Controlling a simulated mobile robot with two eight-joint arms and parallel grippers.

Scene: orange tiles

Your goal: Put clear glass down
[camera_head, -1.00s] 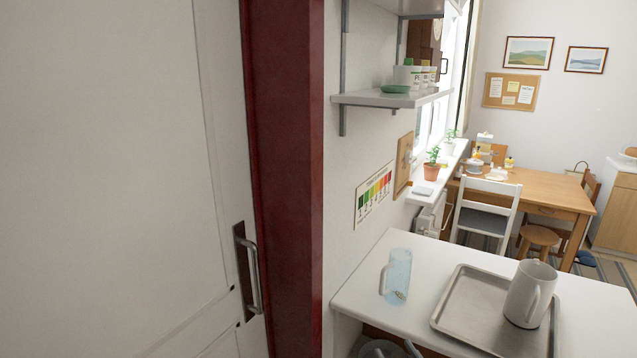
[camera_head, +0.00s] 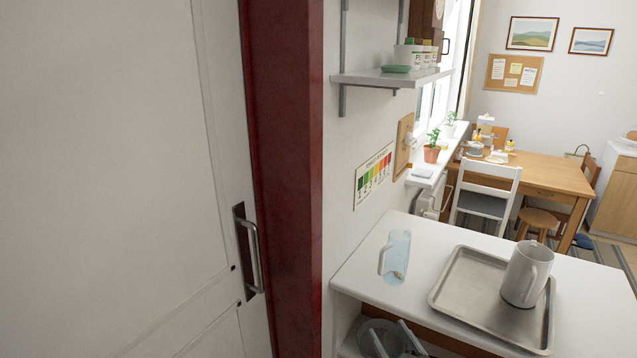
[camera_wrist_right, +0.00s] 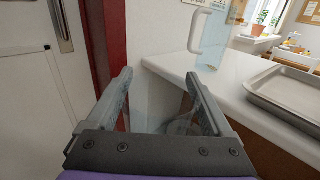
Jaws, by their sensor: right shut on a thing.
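My left gripper is not in view.
On the counter stand a bluish transparent mug (camera_head: 396,258) and a metal tray (camera_head: 462,300) holding a grey mug (camera_head: 527,274). Bare counter lies around the bluish mug. A dark red door frame (camera_head: 285,180) and white door (camera_head: 120,180) are at left. A wall shelf (camera_head: 385,78) hangs above.

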